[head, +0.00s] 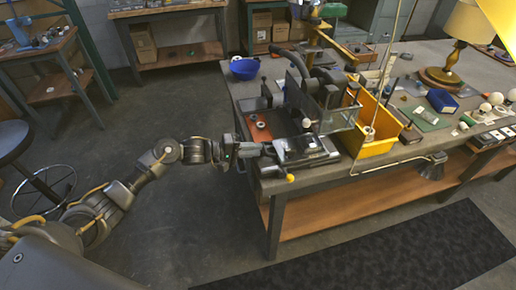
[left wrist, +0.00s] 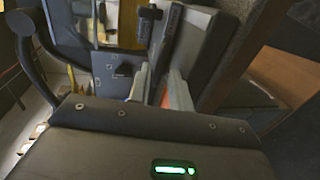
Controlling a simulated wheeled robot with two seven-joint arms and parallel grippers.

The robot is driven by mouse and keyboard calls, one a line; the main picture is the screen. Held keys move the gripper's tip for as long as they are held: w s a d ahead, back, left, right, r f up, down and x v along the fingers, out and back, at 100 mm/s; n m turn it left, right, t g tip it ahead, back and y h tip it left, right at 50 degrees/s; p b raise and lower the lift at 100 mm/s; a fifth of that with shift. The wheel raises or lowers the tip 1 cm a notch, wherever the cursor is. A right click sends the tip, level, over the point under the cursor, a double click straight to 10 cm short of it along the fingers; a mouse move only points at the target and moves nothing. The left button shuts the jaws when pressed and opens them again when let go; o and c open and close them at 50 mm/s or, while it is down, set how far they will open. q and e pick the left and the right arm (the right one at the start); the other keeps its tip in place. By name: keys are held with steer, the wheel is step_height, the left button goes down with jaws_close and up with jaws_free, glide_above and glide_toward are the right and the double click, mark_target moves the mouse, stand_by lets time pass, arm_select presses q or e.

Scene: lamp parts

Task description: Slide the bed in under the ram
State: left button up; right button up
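The press (head: 325,92) stands near the left end of the workbench, with a dark upright frame and a clear guard; I cannot make out its ram clearly. The bed looks to be the flat dark and grey plate (head: 308,152) at the bench's front edge, before the press. My left gripper (head: 268,150) is at the bed's left side, level with it. In the left wrist view its two pale fingers (left wrist: 157,88) stand apart, with a strip of orange-red showing between them. Whether they touch the bed is unclear. My right gripper is not in view.
A yellow knob (head: 290,178) sticks out below the bench's front edge. A lamp (head: 462,40) stands farther right.

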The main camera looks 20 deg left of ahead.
arm_select(q)
steer(key=shift+x, duration=0.95)
jaws_close()
